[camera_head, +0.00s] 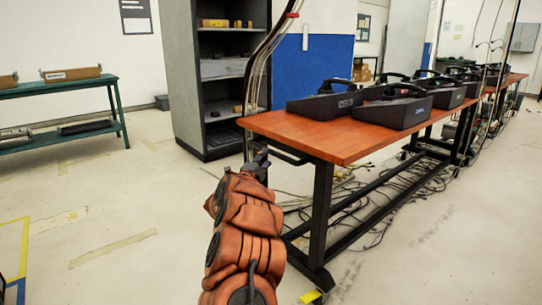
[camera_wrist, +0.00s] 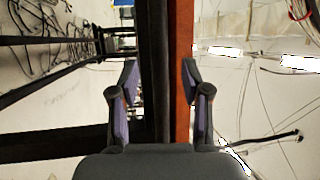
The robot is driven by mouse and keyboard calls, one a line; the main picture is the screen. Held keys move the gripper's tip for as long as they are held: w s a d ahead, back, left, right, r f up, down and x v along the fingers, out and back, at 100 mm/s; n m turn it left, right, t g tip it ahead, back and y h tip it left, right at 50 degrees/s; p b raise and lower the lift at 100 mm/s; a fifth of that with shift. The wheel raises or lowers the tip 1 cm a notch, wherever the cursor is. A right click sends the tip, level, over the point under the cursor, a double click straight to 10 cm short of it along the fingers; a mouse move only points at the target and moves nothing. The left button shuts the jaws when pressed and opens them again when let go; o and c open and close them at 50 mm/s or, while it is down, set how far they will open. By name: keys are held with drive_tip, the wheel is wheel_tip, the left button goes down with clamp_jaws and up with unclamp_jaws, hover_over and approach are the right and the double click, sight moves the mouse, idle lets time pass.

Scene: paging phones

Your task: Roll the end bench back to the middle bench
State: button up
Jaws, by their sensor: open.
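The end bench (camera_head: 330,138) has an orange-brown top and a black frame and stands nearest me, with several black desk phones on it. A black bar (camera_head: 280,152) runs along its near end, just under the top. Farther back at the right, another orange-topped bench (camera_head: 516,78), seemingly the middle bench, stands beyond it; phones and cables hide the gap between them. My gripper (camera_wrist: 158,75) is open at the near end of the end bench. In the wrist view, the dark bar and the top's orange edge (camera_wrist: 183,30) lie between or behind its fingers; contact cannot be told.
A dark open cabinet (camera_head: 220,80) stands behind the bench's left side. A green bench (camera_head: 62,88) with boxes is at the far left. Loose cables (camera_head: 375,205) lie on the floor under the end bench.

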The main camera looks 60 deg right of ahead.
sight(269, 153)
drive_tip(key=shift+b+x, duration=0.6)
drive_tip(key=shift+x, duration=2.05)
drive_tip(key=shift+w, duration=0.1)
drive_tip(key=shift+c, duration=0.2)
clamp_jaws()
